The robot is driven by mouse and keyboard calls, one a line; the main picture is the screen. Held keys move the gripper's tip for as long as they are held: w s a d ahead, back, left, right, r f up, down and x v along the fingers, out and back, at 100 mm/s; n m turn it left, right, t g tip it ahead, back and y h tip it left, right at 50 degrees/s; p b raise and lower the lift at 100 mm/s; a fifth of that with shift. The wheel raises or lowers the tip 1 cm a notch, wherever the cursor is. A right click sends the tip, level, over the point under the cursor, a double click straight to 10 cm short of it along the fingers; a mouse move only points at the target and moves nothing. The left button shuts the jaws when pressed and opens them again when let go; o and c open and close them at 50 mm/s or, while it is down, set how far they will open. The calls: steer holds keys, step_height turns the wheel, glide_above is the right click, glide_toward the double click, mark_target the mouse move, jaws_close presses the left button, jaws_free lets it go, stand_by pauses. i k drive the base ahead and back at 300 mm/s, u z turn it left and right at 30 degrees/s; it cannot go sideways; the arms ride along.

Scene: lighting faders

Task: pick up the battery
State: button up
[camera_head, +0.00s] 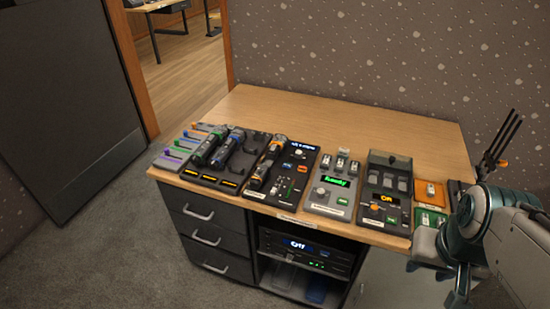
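No battery can be made out for certain. A small orange tray (419,199) and a small green tray (419,228) lie at the right end of the desk, each with small pale pieces in it that may be batteries. They are too small to tell. My teal and grey arm (490,215) is folded at the right edge, close beside the trays and partly in front of the desk corner. My gripper cannot be clearly picked out from the arm, and I see nothing held.
The wooden desk (350,125) carries fader panels, dark handheld devices (228,148), a "Ready" unit (332,186) and an "On" unit (385,195). Slim black upright prongs (497,145) rise at the right. The back of the desktop is clear. Drawers (208,232) are below.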

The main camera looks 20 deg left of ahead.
mark_target(424, 218)
steer(key=z, duration=0.05)
steer(key=k, duration=0.45)
steer(key=u, duration=1)
steer(key=i, duration=1)
steer(key=z, duration=1.75)
steer(key=k, duration=0.35)
steer(key=z, duration=0.85)
steer(key=i, duration=0.45)
